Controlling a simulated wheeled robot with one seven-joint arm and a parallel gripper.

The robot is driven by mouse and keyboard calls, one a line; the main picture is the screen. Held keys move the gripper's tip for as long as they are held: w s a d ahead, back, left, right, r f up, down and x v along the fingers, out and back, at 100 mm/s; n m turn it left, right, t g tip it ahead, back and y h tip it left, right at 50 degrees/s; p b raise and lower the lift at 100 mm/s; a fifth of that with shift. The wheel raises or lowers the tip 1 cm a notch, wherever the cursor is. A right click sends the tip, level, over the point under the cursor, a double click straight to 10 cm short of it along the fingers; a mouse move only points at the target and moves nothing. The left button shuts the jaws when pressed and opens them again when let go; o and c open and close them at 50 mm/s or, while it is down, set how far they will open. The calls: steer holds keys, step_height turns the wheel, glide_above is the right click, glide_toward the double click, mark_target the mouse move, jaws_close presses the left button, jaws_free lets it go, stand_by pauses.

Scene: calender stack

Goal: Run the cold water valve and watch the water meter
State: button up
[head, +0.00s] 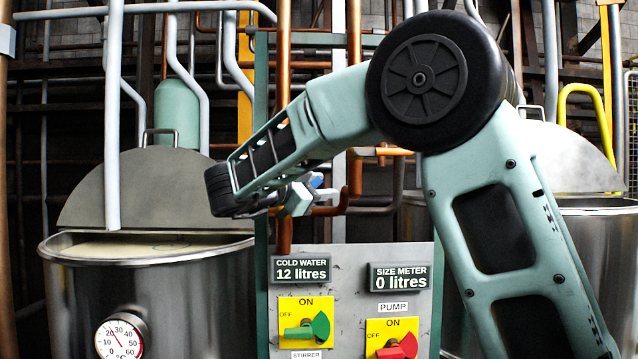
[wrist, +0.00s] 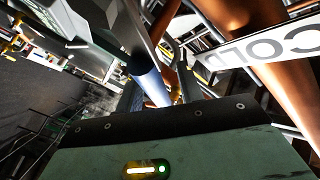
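The cold water meter (head: 301,270) reads "12 litres" on the panel in the head view. A blue lever (head: 316,180), apparently the cold water valve's handle, shows at the copper pipework above the panel, partly hidden by my gripper (head: 298,198). In the wrist view, the blue handle (wrist: 150,82) lies between the two fingers of my gripper (wrist: 160,85). The fingers stand apart, with a gap on the right side of the handle; whether they touch it is unclear. A white sign (wrist: 268,48) with the letters "COLD" shows on the right, by a copper pipe.
The size meter (head: 400,277) reads "0 litres". Below are a green switch (head: 308,328) and a red pump switch (head: 398,349). A steel vat (head: 170,290) with a dial thermometer (head: 118,338) stands left; another vat (head: 600,225) stands right behind my arm. Pipes crowd the back.

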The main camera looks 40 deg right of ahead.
jaws_close()
steer(key=shift+f, duration=0.1)
step_height(320, 180, down, 7)
steer(key=s+d+m+t+y+b, duration=0.1)
steer(key=m+y+b, duration=0.4)
steer(key=y+b, duration=0.1)
steer(key=shift+d+y+b, duration=0.3)
steer(key=shift+b, duration=0.3)
stand_by(0.3)
jaws_free()
